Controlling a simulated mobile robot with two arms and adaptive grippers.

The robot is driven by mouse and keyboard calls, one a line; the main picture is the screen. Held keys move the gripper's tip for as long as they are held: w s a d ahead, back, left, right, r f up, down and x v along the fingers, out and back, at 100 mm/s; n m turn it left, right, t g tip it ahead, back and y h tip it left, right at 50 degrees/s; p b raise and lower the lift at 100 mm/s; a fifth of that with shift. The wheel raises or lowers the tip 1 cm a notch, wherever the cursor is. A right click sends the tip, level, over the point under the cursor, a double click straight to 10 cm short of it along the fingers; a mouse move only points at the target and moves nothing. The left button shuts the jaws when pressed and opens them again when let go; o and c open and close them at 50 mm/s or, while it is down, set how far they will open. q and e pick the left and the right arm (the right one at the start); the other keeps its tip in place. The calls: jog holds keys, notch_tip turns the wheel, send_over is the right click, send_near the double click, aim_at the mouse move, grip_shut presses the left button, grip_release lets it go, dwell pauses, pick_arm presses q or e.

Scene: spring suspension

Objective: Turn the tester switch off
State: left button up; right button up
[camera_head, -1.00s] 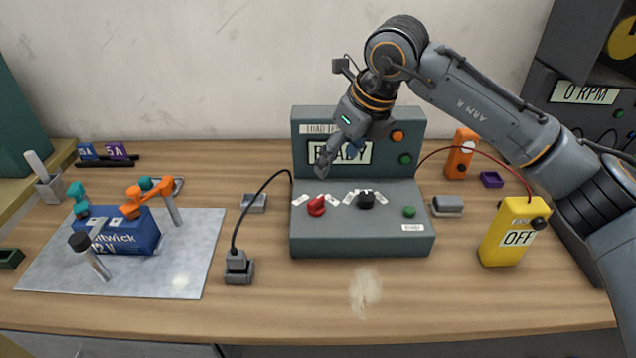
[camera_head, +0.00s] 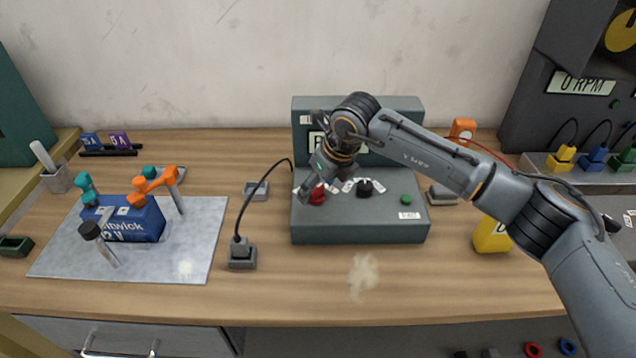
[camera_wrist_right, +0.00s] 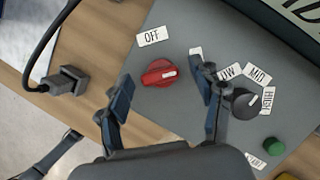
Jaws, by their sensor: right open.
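The tester (camera_head: 360,232) is a grey console with an upright back panel and a sloped front deck. Its red switch (camera_head: 317,196) is on the deck's left side and partly covered by my right gripper (camera_head: 309,186). In the wrist view the red switch (camera_wrist_right: 158,74) has a white pointer aimed to the right, away from the OFF label (camera_wrist_right: 153,37). A second label beside it is mostly hidden by a finger. My right gripper (camera_wrist_right: 165,104) is open, its fingers on either side of the switch's near side. I cannot tell whether they touch it. My left gripper is out of view.
A black knob (camera_wrist_right: 246,103) with LOW, MID and HIGH labels sits close to the right finger. A green button (camera_wrist_right: 274,145) is farther right. A black cable (camera_head: 250,207) runs left of the tester to a plug. A yellow box (camera_head: 490,236) stands to the right.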

jog(key=shift+c, duration=0.4)
jog(key=c, duration=1.1)
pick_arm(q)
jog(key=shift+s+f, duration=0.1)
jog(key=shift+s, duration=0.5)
pick_arm(e)
jog(key=shift+o, duration=0.2)
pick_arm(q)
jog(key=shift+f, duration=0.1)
